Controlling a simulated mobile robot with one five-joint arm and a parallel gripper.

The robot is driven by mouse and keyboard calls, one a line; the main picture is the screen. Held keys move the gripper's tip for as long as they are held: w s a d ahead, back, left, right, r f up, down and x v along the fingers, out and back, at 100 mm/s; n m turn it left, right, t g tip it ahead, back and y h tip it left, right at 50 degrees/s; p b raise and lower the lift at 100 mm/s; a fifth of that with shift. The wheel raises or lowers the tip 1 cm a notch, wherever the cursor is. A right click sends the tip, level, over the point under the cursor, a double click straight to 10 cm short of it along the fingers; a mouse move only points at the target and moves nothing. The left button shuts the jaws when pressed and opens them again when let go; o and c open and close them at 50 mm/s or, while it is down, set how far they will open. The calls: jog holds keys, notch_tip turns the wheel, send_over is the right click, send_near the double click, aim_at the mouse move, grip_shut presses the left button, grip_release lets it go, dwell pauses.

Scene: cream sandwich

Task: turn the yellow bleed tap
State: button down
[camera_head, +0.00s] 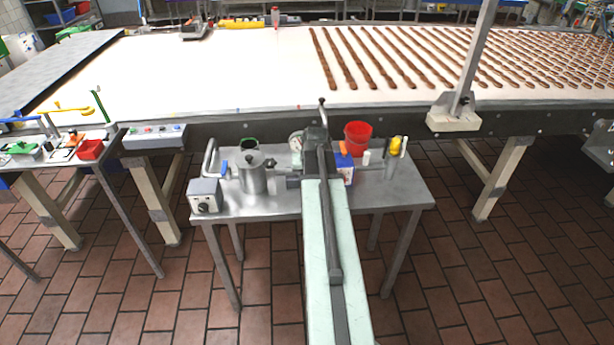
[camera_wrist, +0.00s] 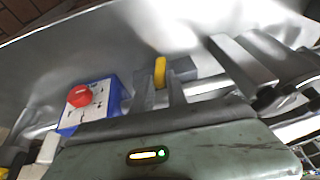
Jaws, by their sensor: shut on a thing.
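The yellow bleed tap (camera_wrist: 160,71) shows in the wrist view as a narrow upright yellow piece beside a grey metal pipe fitting. My gripper (camera_wrist: 163,88) has its two grey fingers around the tap, one on each side, and is shut on it. The lower part of the tap is hidden by the fingers and my gripper's body. In the head view my arm reaches over the small metal table (camera_head: 285,205) and hides both the fingertips and the tap.
A blue and white box (camera_head: 345,170) with a red button (camera_wrist: 80,95) stands close beside my gripper. A red bucket (camera_head: 358,138), a metal pot (camera_head: 254,177) and a grey control box (camera_head: 205,196) share the table. A long conveyor (camera_head: 240,80) runs behind.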

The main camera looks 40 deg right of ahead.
dwell(0.4)
jog(key=c, duration=1.3)
grip_release()
jog(key=p+v, duration=0.7)
jog(key=v, duration=0.1)
jog(key=shift+f, duration=0.1)
